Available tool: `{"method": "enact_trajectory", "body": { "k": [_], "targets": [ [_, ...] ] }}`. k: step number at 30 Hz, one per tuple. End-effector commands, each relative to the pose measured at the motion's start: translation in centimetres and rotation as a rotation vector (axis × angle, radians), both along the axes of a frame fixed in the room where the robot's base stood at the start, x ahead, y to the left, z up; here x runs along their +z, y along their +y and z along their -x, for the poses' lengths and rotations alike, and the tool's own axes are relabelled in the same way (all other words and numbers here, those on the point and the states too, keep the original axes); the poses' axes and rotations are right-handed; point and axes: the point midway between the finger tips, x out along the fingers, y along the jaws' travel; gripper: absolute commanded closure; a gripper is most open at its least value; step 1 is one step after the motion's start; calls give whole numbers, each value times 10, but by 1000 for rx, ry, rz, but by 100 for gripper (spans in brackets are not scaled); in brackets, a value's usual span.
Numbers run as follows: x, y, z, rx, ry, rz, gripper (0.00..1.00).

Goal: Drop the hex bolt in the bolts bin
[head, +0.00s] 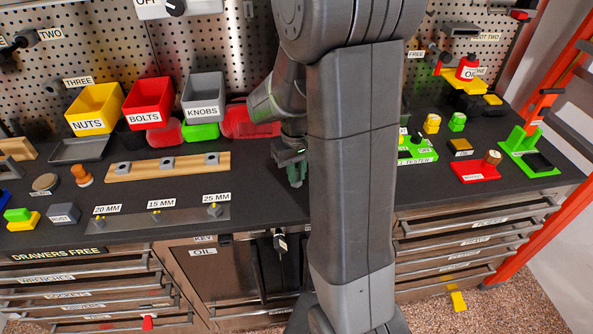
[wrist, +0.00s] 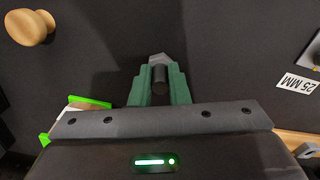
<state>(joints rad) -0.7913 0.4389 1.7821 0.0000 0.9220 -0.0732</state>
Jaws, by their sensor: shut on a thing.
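The red bin labelled BOLTS (head: 148,104) stands at the back of the bench in the head view, between the yellow NUTS bin and the grey KNOBS bin. My gripper (head: 293,172) is to the right of the bins, above the dark bench top, fingers pointing down. In the wrist view its green fingers (wrist: 160,88) are shut on the hex bolt, which shows a grey hex head (wrist: 158,60) and a dark round end (wrist: 160,78). The bolt cannot be made out in the head view.
The yellow NUTS bin (head: 94,108) and grey KNOBS bin (head: 203,97) flank the red one. A wooden strip (head: 190,165) with several grey pieces and a metal plate (head: 160,221) with size labels lie in front. A wooden knob (wrist: 30,27) shows in the wrist view.

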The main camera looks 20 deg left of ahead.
Motion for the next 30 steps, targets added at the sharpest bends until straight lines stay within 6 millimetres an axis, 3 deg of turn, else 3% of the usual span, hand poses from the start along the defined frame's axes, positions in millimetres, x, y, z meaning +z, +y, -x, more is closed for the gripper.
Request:
{"method": "enact_trajectory", "body": {
  "k": [8,9,12,23,30],
  "targets": [
    [-4,0,0,0,-1,-1,100],
    [-2,0,0,0,-1,-1,77],
    [-2,0,0,0,-1,-1,63],
    [4,1,0,0,-2,-2,63],
    [49,1,-1,0,-7,-6,63]
  ]
}}
